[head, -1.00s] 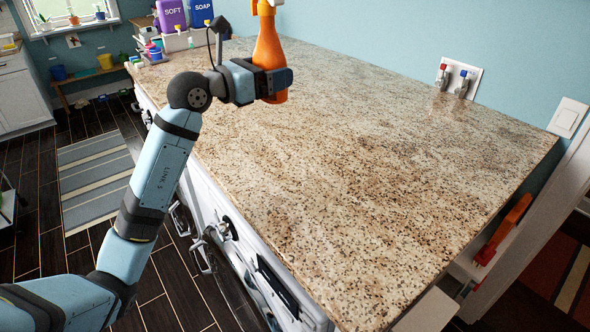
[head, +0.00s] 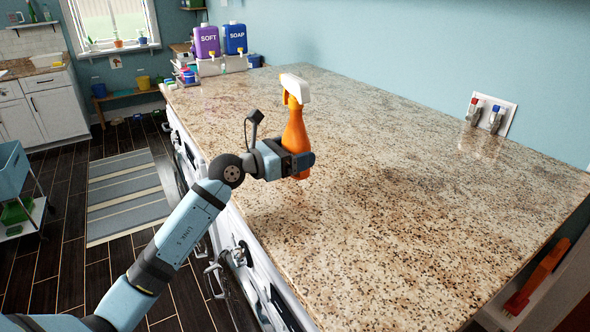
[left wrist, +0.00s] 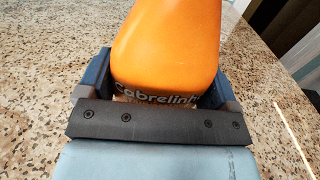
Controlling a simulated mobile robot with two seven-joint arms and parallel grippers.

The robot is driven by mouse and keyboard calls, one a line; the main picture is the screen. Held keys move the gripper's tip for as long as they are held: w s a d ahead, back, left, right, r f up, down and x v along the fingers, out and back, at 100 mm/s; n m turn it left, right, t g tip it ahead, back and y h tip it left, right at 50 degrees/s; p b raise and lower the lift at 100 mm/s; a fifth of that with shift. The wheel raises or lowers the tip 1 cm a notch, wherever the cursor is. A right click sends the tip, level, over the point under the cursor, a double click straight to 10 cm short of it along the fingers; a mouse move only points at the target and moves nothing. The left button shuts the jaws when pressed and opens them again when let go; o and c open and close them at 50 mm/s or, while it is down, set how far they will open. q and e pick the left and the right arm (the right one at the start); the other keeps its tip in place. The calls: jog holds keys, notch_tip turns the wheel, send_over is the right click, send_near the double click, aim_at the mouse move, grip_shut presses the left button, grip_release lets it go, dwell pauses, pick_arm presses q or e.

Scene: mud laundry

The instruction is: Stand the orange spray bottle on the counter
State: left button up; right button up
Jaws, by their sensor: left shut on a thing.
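The orange spray bottle (head: 295,131) with a white spray head is upright over the granite counter (head: 400,220), near its left front edge. My left gripper (head: 300,161) is shut around the lower part of the bottle. In the left wrist view the orange bottle (left wrist: 168,45) sits between the two fingers, with lettering low on its side. I cannot tell whether its base touches the counter or hangs just above it. My right gripper is not in view.
Purple SOFT (head: 206,42) and blue SOAP (head: 235,38) containers stand at the counter's far end. Wall taps (head: 487,116) are at the right. The middle of the counter is clear. A striped rug (head: 128,196) lies on the floor at the left.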

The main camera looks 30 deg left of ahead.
pick_arm(q)
notch_tip(320, 180, down, 4)
jog(key=shift+r, duration=0.1)
jog(key=shift+f, duration=0.4)
jog(key=o, duration=1.1)
jog(key=shift+f, duration=0.15)
jog(key=shift+r, duration=0.2)
jog(key=b+v, duration=0.2)
jog(key=v, duration=0.8)
jog(key=shift+s+a+f, duration=0.15)
jog(key=shift+s+f, duration=0.05)
jog(key=shift+s+a, duration=0.15)
jog(key=shift+s, duration=0.2)
jog(key=shift+s+a+r, duration=0.15)
jog(key=shift+s+a, duration=0.05)
jog(key=shift+s, duration=0.1)
